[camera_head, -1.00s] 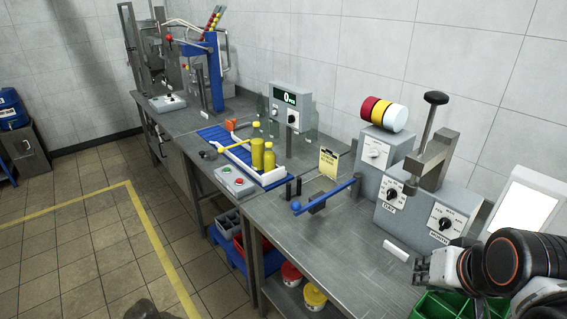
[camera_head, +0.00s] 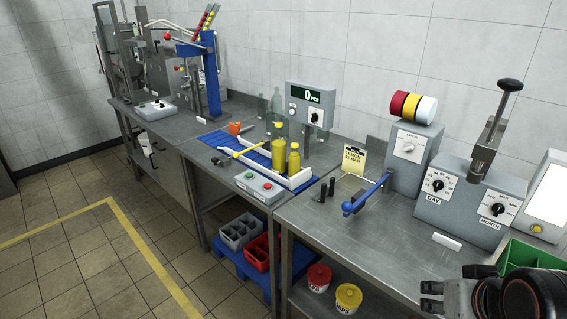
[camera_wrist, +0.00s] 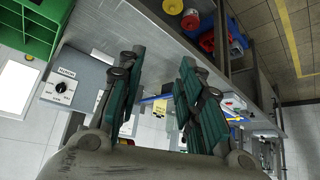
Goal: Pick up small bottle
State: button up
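Two yellow bottles stand upright side by side in the white-railed blue tray (camera_head: 222,141) at the middle of the bench. The right one (camera_head: 294,160) looks shorter; the left one (camera_head: 279,154) is taller. Clear glass bottles (camera_head: 276,103) stand behind them. I cannot tell for certain which one is the small bottle. My gripper (camera_head: 430,297) is at the lower right, in front of the bench and far from the bottles. In the wrist view its fingers (camera_wrist: 162,58) are apart with nothing between them. I cannot make out the bottles there.
A green crate (camera_head: 530,258) is beside my gripper. Red and yellow tubs (camera_head: 348,297) sit on the lower shelf.

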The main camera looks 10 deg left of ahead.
aim_at(294, 158)
jog(key=i+j+z, duration=0.25)
jog(key=i+j, duration=0.35)
jog(key=j, duration=0.15)
jog(key=i, duration=0.6)
jog(key=l+z, duration=0.05)
